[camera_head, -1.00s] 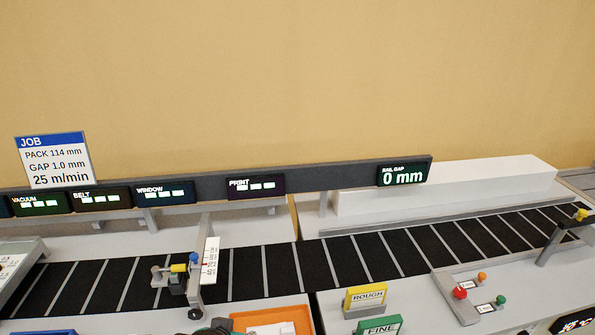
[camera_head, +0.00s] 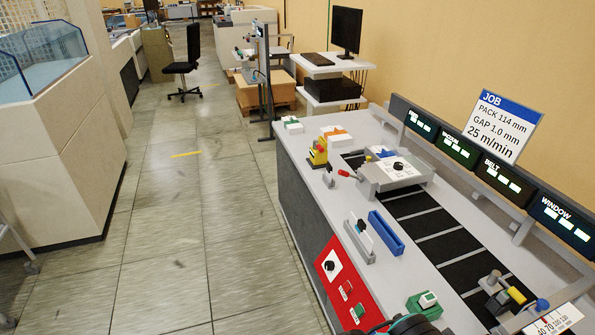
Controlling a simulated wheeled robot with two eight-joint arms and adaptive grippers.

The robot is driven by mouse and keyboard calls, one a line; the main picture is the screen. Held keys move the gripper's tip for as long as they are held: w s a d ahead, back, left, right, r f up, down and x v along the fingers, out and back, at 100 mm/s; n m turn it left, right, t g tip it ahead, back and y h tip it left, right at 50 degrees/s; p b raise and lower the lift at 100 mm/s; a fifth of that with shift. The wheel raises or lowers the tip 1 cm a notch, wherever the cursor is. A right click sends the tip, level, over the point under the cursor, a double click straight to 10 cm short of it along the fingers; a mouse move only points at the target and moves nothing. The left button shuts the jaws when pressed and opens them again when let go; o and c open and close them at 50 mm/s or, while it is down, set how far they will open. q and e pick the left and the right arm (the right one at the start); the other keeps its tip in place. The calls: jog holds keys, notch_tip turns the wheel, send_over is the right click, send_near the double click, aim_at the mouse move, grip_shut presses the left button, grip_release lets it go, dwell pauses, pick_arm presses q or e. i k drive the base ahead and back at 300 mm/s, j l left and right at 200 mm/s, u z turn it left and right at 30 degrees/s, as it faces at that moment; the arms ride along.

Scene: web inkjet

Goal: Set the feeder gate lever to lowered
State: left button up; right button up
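A lever with a red knob (camera_head: 344,173) sticks out to the left from the side of a grey feeder unit (camera_head: 398,174) at the far end of the black belt (camera_head: 437,232). It looks close to level; its exact setting is too small to tell. I see no label on it that I can read. The feeder unit has a white panel with a black dial on top. Neither gripper can be made out. A dark rounded piece at the bottom edge may be part of my arm.
A yellow and red device (camera_head: 318,153) stands left of the lever. A blue tray (camera_head: 386,232), a grey holder (camera_head: 358,241) and a red control panel (camera_head: 342,283) are nearer. A job sign (camera_head: 503,126) stands behind the displays. The floor (camera_head: 170,235) on the left is open.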

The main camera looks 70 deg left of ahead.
aim_at(341, 172)
jog(key=u, duration=0.5)
jog(key=j+u, duration=0.1)
jog(key=u, duration=0.85)
jog(key=i+u, duration=0.1)
jog(key=u, duration=0.35)
